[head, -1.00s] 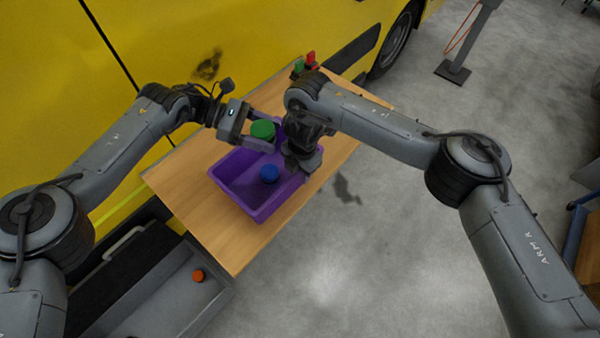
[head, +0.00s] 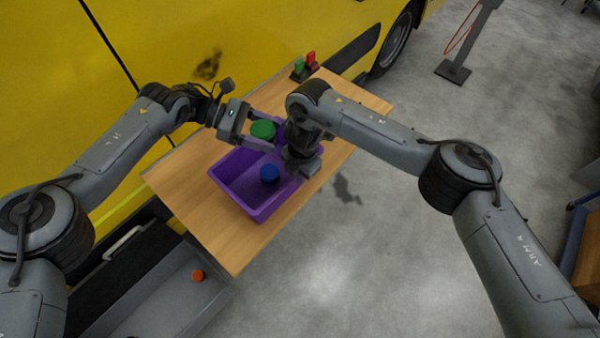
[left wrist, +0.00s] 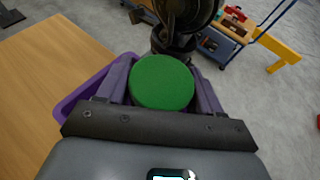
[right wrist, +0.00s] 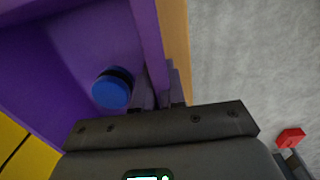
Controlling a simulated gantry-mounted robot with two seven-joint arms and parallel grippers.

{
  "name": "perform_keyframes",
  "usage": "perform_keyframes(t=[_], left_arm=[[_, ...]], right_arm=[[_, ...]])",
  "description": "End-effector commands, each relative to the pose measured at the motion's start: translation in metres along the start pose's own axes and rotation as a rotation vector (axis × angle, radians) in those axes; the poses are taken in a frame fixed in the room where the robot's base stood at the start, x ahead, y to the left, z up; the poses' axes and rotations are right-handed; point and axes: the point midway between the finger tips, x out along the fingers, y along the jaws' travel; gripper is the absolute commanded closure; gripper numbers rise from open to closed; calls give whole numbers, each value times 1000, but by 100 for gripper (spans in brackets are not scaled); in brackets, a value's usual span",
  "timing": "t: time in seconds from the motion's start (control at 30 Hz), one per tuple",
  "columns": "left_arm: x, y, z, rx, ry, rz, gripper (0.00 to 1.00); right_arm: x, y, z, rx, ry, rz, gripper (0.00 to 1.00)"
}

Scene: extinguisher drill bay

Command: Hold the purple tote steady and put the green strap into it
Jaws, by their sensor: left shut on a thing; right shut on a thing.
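The purple tote (head: 232,192) stands upright on the wooden table, with a blue round item (head: 269,173) inside it. My right gripper (head: 298,172) is shut on the tote's right-hand wall; in the right wrist view its fingers (right wrist: 158,88) are on either side of that purple wall (right wrist: 148,40). The green strap (head: 263,129), a round roll, is between the fingers of my left gripper (head: 266,137), which is shut on it. The strap is over the tote's far end. In the left wrist view the strap (left wrist: 162,82) hides part of the tote (left wrist: 82,95).
Red and green items (head: 304,64) stand at the table's far end. A grey drawer with an orange round item (head: 198,276) is below the table's near left. The yellow vehicle (head: 170,50) borders the table's left side. Bare table (head: 200,225) lies left of the tote.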

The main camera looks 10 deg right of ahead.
Motion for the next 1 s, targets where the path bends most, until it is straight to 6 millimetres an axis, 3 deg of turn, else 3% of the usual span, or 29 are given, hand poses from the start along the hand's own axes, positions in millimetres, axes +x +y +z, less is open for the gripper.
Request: perform_keyframes(t=[0.03,0.23,0.67,1.0], left_arm=[[0,0,1,1,-1,0,33],[0,0,0,1,0,0,4],[-9,0,0,0,1,2,4],[-65,1,0,0,1,4,4]], right_arm=[[0,0,0,0,0,0,100],[0,0,0,0,0,0,100],[-1,0,0,0,0,0,100],[-1,0,0,0,0,0,100]])
